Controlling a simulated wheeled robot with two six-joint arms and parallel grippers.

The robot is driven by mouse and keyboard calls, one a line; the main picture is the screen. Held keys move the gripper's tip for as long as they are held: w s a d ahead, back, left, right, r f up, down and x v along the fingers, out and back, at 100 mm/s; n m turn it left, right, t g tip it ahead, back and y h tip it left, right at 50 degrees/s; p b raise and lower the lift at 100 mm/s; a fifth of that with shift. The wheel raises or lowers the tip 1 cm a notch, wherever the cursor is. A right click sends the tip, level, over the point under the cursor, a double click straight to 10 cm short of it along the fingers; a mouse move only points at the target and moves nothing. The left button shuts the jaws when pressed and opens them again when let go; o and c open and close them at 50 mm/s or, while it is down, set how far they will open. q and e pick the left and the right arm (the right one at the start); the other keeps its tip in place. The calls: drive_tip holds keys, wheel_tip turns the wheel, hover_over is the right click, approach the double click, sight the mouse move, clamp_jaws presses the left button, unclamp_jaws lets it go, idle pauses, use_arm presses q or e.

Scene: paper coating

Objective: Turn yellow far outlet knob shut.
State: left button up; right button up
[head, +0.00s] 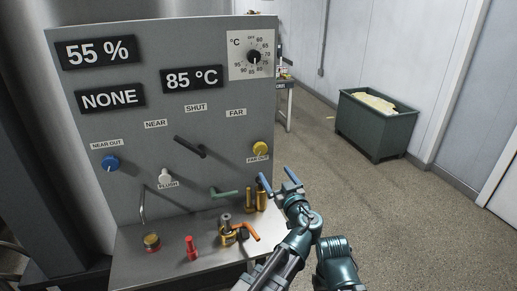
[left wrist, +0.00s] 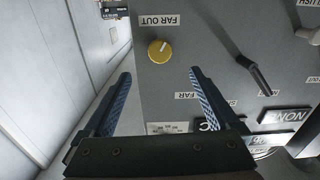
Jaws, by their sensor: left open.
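The yellow far outlet knob (head: 260,148) is on the right side of the grey panel, above its FAR OUT label (head: 257,158). It also shows in the left wrist view (left wrist: 159,51), with a pale pointer line on its face. My left gripper (head: 279,179) is open and empty, below and to the right of the knob in the head view. In the left wrist view its two blue fingers (left wrist: 160,95) are spread, with the knob beyond them and between their lines. The fingers are apart from the knob. My right gripper is not seen.
The panel also carries a blue near outlet knob (head: 110,162), a white flush knob (head: 165,176), a black lever (head: 190,146) and a green handle (head: 224,192). An orange-handled valve (head: 240,231) and a red fitting (head: 191,247) stand on the ledge. A green bin (head: 376,128) stands at right.

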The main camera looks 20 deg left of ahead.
sight(261, 151)
use_arm(q)
drive_tip(key=x, duration=1.4)
drive_tip(key=shift+s, duration=0.1)
drive_tip(key=c, duration=1.4)
